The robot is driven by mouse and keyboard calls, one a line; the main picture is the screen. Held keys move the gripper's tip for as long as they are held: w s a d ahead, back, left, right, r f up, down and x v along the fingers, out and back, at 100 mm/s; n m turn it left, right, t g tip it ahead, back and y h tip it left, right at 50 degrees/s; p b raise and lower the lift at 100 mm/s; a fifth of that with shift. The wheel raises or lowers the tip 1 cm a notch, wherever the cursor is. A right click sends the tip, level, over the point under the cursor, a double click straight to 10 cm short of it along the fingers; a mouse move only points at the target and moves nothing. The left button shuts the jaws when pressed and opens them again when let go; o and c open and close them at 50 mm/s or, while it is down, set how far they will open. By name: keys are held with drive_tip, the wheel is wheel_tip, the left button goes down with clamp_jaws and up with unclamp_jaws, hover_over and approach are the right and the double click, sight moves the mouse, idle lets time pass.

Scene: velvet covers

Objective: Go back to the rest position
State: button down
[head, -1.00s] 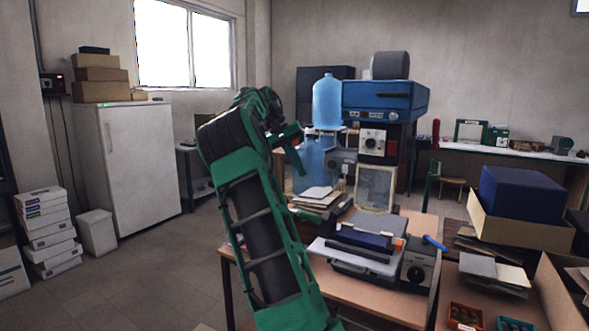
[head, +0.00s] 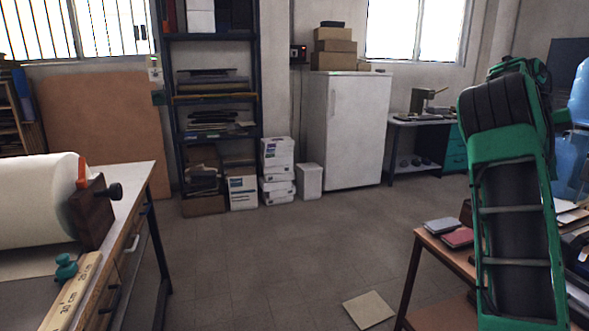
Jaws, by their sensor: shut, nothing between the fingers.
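My arm, green and black, stands raised at the right side of the head view, folded at its top. My gripper cannot be made out; only arm links show, and the far side of the fold is hidden behind them. No object of the task shows apart from the arm itself.
A wooden table (head: 432,243) with notebooks (head: 458,237) is beside my arm at the right. A workbench (head: 138,180) with a white roll (head: 38,200) stands at the left. A flat sheet (head: 369,310) lies on the floor between them. Open floor leads to the white fridge (head: 347,130).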

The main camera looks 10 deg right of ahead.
drive_tip(key=s+a+f+n+t+y, duration=0.1)
drive_tip(key=s+a+f, duration=0.5)
drive_tip(key=s+a, duration=0.3)
drive_tip(key=s+a+f+n+t+y, duration=0.1)
drive_tip(key=s+a+f, duration=0.5)
drive_tip(key=a, duration=0.9)
drive_tip(key=s+a+f+n+t+y, duration=0.1)
drive_tip(key=s+a+f+n, duration=0.2)
drive_tip(key=s+a+f, duration=0.3)
drive_tip(key=s+a, duration=0.5)
drive_tip(key=a, duration=0.1)
drive_tip(key=shift+s+f+t+y, duration=0.3)
drive_tip(key=shift+f, duration=0.05)
